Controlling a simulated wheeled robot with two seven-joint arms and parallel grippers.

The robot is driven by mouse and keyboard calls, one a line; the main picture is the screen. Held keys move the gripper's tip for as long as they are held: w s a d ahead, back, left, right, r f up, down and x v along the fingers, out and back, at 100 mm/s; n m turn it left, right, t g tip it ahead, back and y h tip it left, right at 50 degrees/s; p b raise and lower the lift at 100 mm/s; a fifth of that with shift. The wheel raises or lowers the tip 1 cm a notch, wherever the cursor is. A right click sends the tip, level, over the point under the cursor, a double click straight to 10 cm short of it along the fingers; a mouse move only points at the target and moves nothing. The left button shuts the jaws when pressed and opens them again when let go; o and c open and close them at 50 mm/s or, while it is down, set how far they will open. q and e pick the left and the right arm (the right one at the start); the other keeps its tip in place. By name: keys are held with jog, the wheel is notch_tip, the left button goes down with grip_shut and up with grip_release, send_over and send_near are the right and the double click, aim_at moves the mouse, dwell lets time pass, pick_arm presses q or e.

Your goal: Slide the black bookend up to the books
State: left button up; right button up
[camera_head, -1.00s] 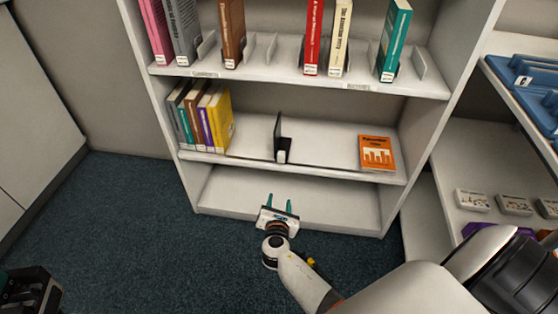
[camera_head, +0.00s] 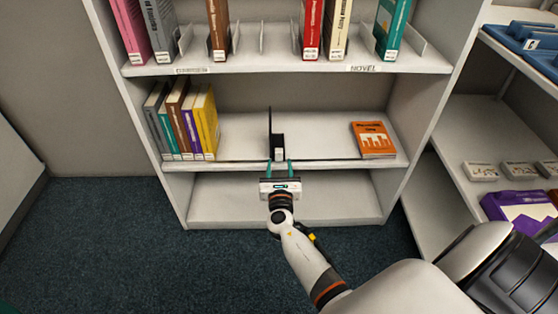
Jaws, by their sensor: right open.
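The black bookend (camera_head: 270,125) stands upright near the middle of the middle shelf (camera_head: 320,130).
An orange book (camera_head: 373,140) lies flat at the shelf's right. The upper shelf (camera_head: 270,65) holds several books and metal dividers above. The bottom shelf (camera_head: 320,200) is empty. A side rack with a purple box (camera_head: 520,210) stands at the right.

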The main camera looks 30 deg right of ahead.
aim_at(279, 155)
jog(key=shift+b+x, duration=0.35)
jog(key=shift+x, duration=1.65)
grip_shut()
